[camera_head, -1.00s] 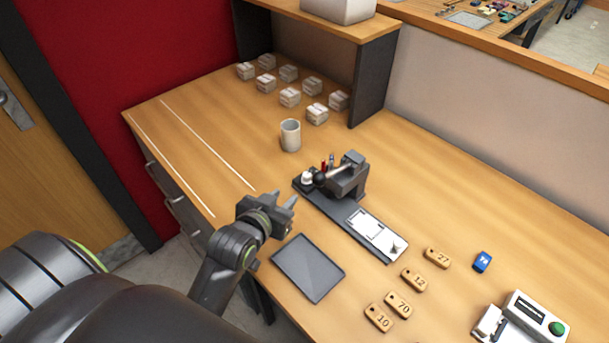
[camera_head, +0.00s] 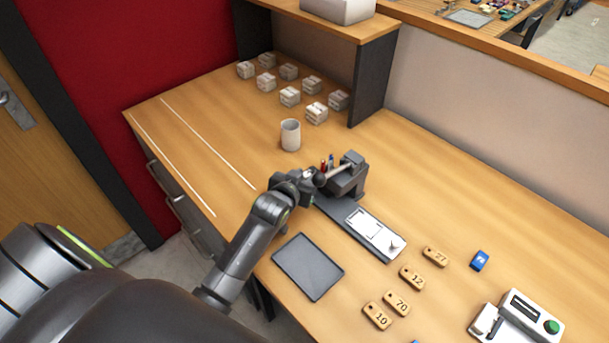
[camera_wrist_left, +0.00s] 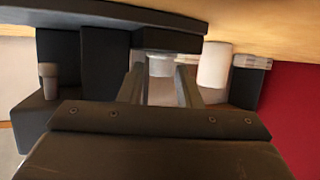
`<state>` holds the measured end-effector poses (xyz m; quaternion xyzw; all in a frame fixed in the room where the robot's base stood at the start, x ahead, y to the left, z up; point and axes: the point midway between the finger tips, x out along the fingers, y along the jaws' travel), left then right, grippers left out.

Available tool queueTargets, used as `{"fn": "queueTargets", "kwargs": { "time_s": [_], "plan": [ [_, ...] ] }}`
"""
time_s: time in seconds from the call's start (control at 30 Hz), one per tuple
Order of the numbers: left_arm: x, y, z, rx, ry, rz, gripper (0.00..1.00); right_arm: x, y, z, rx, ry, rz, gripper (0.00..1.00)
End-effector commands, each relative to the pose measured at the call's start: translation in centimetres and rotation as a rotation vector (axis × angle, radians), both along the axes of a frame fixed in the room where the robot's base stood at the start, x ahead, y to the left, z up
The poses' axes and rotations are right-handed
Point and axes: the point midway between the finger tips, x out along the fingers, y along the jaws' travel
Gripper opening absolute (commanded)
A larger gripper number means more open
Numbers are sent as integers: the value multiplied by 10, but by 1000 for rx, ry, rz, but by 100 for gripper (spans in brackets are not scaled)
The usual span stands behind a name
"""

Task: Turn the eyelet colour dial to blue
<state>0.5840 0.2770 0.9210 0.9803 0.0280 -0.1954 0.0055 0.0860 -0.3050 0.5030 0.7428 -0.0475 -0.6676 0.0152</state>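The dark eyelet press (camera_head: 347,178) stands mid-table with a ball-ended lever. Red and blue marks (camera_head: 327,163) show beside it. My left gripper (camera_head: 308,177) is at the near left end of its base and covers the dial there in the head view. In the left wrist view, a pale round knob (camera_wrist_left: 161,66), likely the dial, sits under the dark base plate (camera_wrist_left: 100,14). The fingers (camera_wrist_left: 160,84) are apart, one on each side of the knob; I cannot tell whether they touch it. My right gripper is not in view.
A grey cup (camera_head: 290,135) stands behind the press. A dark tray (camera_head: 308,267) lies at the front edge. Small boxes (camera_head: 290,97) stand at the back.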

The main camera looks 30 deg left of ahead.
Motion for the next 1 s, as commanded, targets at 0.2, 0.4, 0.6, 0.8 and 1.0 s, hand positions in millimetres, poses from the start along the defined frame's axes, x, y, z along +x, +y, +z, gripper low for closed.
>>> {"fn": "queueTargets", "kwargs": {
  "time_s": [0.2, 0.4, 0.6, 0.8, 1.0],
  "plan": [
    [3, 0, -1, 0, 0, 0, 31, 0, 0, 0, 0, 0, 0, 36],
    [2, 0, -1, 0, 0, 0, 22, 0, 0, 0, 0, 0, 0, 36],
    [2, 0, -1, 0, 0, 0, 0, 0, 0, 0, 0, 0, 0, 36],
    [2, 1, -1, -1, 0, -10, 0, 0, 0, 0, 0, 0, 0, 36],
    [2, 2, -1, 0, -1, -61, 0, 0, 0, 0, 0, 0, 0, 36]
  ]
}}
